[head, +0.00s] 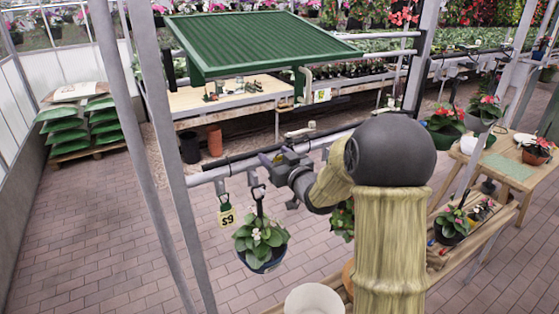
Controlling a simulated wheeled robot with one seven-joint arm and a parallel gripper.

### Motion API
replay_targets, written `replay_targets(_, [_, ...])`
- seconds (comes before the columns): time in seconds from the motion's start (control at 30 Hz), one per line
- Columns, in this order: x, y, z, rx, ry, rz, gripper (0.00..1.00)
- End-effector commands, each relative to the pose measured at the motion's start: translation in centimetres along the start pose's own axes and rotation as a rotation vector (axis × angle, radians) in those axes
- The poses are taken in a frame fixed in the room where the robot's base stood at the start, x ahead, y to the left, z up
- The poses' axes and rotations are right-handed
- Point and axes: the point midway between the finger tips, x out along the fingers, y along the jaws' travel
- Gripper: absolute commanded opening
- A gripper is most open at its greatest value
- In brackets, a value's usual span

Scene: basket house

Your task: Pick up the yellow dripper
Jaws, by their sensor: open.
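No yellow dripper can be made out for certain in the head view. My gripper (268,160) is at the end of my bamboo-textured arm, close to the pipe and above the hanging plant. It looks open and empty, though its fingers are small and dark. My arm hides part of the pipe and the area behind it.
A potted plant (261,246) hangs below my gripper. Metal posts (185,195) stand at left. A green corrugated canopy (260,38) covers a wooden bench (195,101) behind. A white bowl (314,300) is at the bottom. Brick floor is clear at left.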

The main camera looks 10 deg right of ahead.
Motion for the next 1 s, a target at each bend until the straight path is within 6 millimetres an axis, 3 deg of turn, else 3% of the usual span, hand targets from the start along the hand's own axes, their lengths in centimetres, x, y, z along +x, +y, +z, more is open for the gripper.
replay_targets(0.4, [-0.05, 0.01, 0.06, 0.0, 0.0, 0.0, 0.56])
replay_targets(0.43, [-0.06, 0.01, 0.06, 0.0, 0.0, 0.0, 0.54])
replay_targets(0.63, [-0.06, 0.01, 0.06, 0.0, 0.0, 0.0, 0.17])
replay_targets(1.0, [-0.05, 0.02, -0.21, 0.0, 0.0, 0.0, 0.17])
